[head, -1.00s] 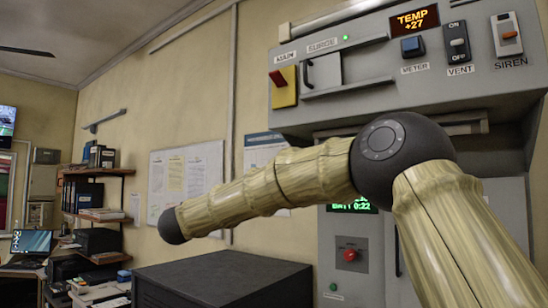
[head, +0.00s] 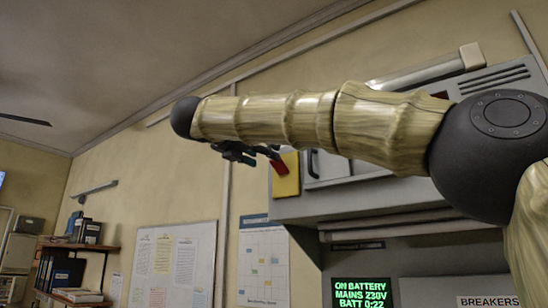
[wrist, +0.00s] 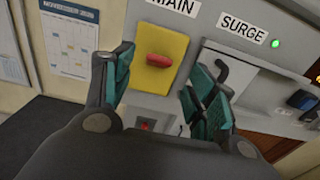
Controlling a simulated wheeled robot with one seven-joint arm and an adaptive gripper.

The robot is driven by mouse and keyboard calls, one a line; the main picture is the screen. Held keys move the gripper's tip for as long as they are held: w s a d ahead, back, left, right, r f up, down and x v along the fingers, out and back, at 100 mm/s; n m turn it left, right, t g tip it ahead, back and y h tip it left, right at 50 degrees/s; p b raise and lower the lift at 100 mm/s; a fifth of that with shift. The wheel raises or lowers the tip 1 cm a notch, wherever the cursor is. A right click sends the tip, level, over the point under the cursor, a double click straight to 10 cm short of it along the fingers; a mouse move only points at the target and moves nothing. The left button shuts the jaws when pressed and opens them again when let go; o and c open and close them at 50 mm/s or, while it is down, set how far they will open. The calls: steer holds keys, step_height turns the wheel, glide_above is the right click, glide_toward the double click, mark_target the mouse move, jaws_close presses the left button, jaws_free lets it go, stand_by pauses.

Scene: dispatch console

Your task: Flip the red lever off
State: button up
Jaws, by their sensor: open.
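The red lever (wrist: 165,61) sits on a yellow plate (wrist: 150,82) under the MAIN label in the wrist view. It lies beyond and between the spread fingers of my gripper (wrist: 160,82), which is open with nothing in it. In the head view the red lever (head: 278,167) shows in front of the yellow plate (head: 288,184), slanting down. My gripper (head: 262,153) shows there below my forearm, close to the lever's left side. I cannot tell whether a finger touches it.
A black handle (wrist: 221,72) under the SURGE label is right of the plate, behind the right finger. A green lamp (wrist: 275,43) is lit. The battery display (head: 361,293) reads "ON BATTERY".

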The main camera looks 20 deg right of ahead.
mark_target(278, 165)
steer(key=shift+p+x, duration=1.4)
steer(key=shift+x, duration=2)
steer(key=shift+a, duration=0.1)
steer(key=shift+f, duration=0.1)
steer(key=c, duration=1)
